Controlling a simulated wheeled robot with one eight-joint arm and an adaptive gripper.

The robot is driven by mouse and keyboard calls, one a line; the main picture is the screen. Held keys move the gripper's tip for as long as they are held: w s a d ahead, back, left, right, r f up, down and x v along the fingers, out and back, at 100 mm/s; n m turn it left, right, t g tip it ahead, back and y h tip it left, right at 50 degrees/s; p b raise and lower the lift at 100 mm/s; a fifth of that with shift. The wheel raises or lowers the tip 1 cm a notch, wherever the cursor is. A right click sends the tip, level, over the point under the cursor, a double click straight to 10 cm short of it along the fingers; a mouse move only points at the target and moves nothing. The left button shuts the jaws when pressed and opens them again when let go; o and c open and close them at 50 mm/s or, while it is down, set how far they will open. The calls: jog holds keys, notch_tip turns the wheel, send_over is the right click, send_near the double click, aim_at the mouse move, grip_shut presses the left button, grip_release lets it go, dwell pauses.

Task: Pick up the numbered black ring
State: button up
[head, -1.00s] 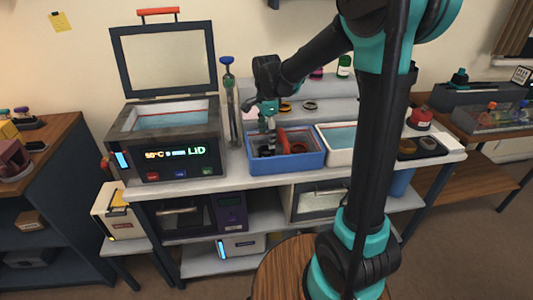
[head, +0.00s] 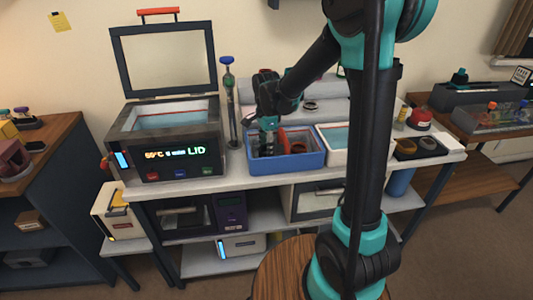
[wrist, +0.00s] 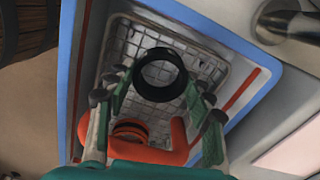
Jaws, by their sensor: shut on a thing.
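A black ring (wrist: 160,75) shows in the wrist view, between the green fingers of my gripper (wrist: 158,92). The fingers are shut on it from both sides. No number can be made out on it. Under it is a wire-mesh tray floor (wrist: 185,60) inside the blue bin (wrist: 260,98). In the head view my gripper (head: 267,148) reaches down into the left part of the blue bin (head: 290,168); the ring is hidden there by the fingers and bin wall.
An orange-red curved part (wrist: 179,135) and an orange-and-black round part (wrist: 130,130) lie close to the fingers. A white tray (head: 352,157) stands right of the bin. A lidded heater box (head: 170,165), lid open, and a tall tube (head: 231,110) stand left.

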jog(key=c, duration=0.3)
jog(key=shift+r, duration=0.1)
